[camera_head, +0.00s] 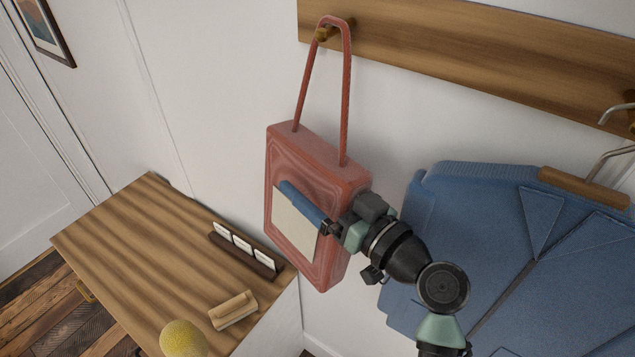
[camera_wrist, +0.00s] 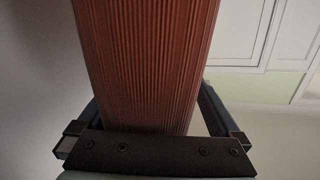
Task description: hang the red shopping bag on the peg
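The red shopping bag (camera_head: 318,151) is upright against the wall, below a wooden rail. Its handle loop rises around the peg (camera_head: 325,33) on the rail. The loop's top shows a little above the peg, and I cannot tell whether it rests on it. My gripper (camera_head: 305,205) reaches in from the lower right, with one blue finger along the bag's pale front panel. The other finger is hidden behind the bag. In the wrist view the bag's ribbed red side (camera_wrist: 145,65) fills the space between both fingers, with no clear gap.
A blue jacket (camera_head: 480,250) hangs at the right, close to my arm. A wooden cabinet (camera_head: 150,240) stands at lower left, with a card holder (camera_head: 245,252), a wooden brush-like block (camera_head: 233,310) and a yellow ball (camera_head: 183,338).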

